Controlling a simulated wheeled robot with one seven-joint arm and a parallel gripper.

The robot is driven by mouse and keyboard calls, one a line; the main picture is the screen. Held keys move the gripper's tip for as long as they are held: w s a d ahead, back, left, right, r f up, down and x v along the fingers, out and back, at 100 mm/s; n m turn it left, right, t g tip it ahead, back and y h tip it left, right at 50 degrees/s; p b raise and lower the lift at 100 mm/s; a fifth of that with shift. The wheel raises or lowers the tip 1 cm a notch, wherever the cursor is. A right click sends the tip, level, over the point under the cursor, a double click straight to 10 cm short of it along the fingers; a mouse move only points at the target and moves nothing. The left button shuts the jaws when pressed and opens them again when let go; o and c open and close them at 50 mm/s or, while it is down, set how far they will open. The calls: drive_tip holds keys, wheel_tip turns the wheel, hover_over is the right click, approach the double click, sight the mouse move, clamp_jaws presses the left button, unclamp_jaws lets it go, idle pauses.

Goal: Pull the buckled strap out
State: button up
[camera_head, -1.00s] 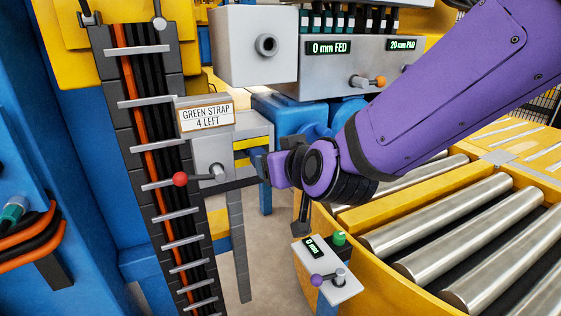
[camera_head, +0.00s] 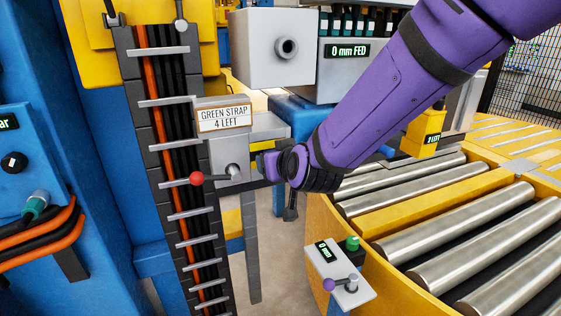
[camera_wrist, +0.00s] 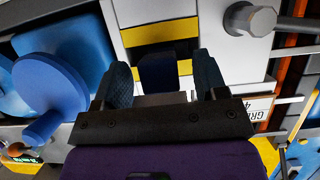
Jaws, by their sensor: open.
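My gripper (camera_head: 258,164) is at the right side of the grey box (camera_head: 225,150) that bears the sign "GREEN STRAP 4 LEFT" (camera_head: 224,118). In the wrist view my gripper (camera_wrist: 163,80) is open, its two dark blue fingers apart in front of a light grey face with yellow bands. A dark opening with a dark blue block (camera_wrist: 158,72) shows between the fingers. I cannot tell whether this block is part of the strap, or whether a finger touches it. No green strap or buckle can be made out.
A lever with a red knob (camera_head: 196,179) sticks out of the grey box's front. A small panel with a purple-knobbed lever (camera_head: 340,282) stands below my arm. Roller conveyors (camera_head: 440,225) fill the right. A grey housing (camera_head: 278,48) hangs above; a cable rack (camera_head: 165,130) stands left.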

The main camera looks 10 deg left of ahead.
drive_tip(key=shift+c, duration=0.2)
clamp_jaws()
drive_tip(key=shift+s+d, duration=0.3)
drive_tip(key=shift+s, duration=0.2)
idle(0.6)
drive_tip(key=c, duration=0.7)
unclamp_jaws()
drive_tip(key=shift+c, duration=0.2)
clamp_jaws()
drive_tip(key=s+d, duration=0.6)
drive_tip(key=s, duration=0.4)
drive_tip(key=shift+s+d, duration=0.2)
drive_tip(key=shift+d, duration=0.05)
